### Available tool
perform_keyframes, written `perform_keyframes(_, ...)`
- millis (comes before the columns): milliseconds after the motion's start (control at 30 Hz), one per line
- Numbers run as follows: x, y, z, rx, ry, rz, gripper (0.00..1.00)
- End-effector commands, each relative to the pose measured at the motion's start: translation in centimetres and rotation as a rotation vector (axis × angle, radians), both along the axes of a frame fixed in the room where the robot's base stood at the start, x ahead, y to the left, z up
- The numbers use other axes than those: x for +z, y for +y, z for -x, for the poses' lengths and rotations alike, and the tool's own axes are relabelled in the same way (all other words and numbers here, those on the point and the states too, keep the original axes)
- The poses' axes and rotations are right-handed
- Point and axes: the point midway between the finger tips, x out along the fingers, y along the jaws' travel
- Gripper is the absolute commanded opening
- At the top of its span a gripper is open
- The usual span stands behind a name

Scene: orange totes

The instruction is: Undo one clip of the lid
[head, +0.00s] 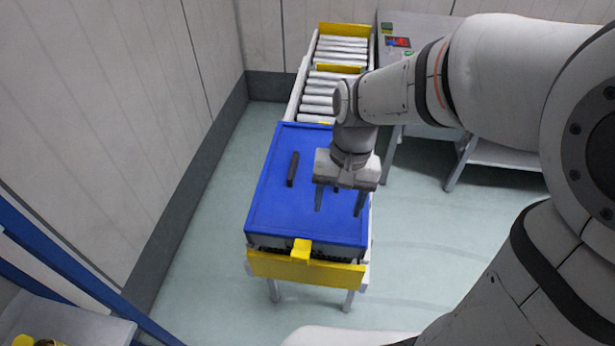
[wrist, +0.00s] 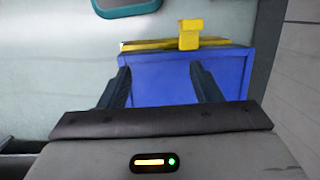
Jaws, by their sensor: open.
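A blue lid (head: 280,212) lies flat on a tote at the near end of the roller conveyor, with a dark handle (head: 293,169) on its left part. A yellow clip (head: 301,249) shows at the middle of its near edge. The clip also shows in the wrist view (wrist: 190,35), at the lid's (wrist: 160,78) edge. My gripper (head: 339,204) is over the right part of the lid, pointing down, open and empty. In the wrist view its two dark fingers (wrist: 157,85) are apart, with the clip beyond them. Part of the lid is hidden behind my gripper.
A yellow bar (head: 305,270) crosses the conveyor's near end, below the clip. The rollers (head: 330,84) run back behind the tote. A grey table (head: 425,30) with small items stands at the back right. A wall is at the left. The floor in front is clear.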

Motion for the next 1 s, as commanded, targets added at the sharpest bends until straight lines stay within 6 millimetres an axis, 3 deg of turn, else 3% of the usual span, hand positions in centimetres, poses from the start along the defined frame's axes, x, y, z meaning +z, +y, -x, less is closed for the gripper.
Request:
perform_keyframes(100, -2.8, 3.3, -0.2, -0.002, 0.113, 0.022, 0.58)
perform_keyframes(300, -5.4, 6.4, 0.0, -0.016, 0.213, 0.054, 0.58)
perform_keyframes(533, -7.2, 7.1, 0.7, -0.022, 0.238, 0.063, 0.58)
perform_keyframes(800, -11.1, 7.1, 2.4, -0.024, 0.239, 0.064, 0.58)
perform_keyframes(1000, -12.8, 7.2, 3.1, -0.022, 0.235, 0.063, 0.58)
